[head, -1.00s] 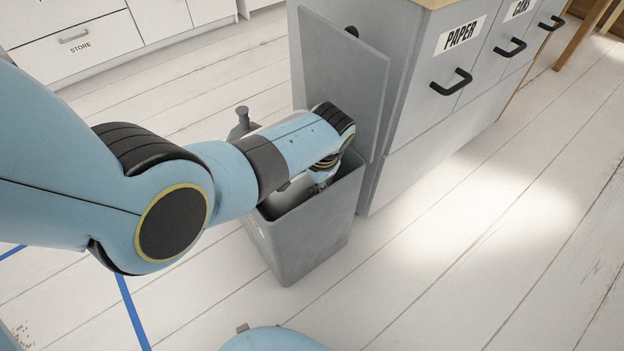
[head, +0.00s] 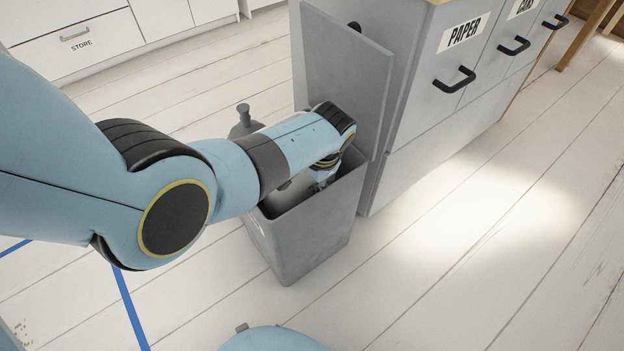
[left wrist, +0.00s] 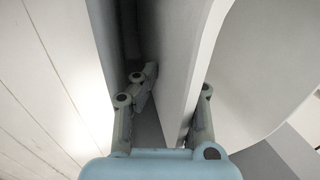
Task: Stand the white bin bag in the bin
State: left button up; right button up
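The grey bin (head: 310,240) stands upright on the floor in front of the cabinet, its top open. My left gripper (left wrist: 165,95) is spread open around this wall, one finger on either side. In the head view the left gripper (head: 322,178) is down in the bin mouth and its fingertips are hidden.
A grey cabinet panel (head: 345,85) stands close behind the bin. Cabinet drawers with black handles (head: 455,80) are to the right. A grey knobbed object (head: 243,120) shows behind my arm. White floor planks (head: 480,230) are clear to the right.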

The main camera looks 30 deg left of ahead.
pick_arm(q)
jog(key=o, duration=0.3)
jog(key=shift+s+d+f, duration=0.45)
jog(key=shift+s, duration=0.15)
jog(key=v, duration=0.5)
jog(key=w+a+v, duration=0.1)
jog(key=v, duration=0.2)
jog(key=shift+r, duration=0.15)
jog(key=shift+w+a, duration=0.15)
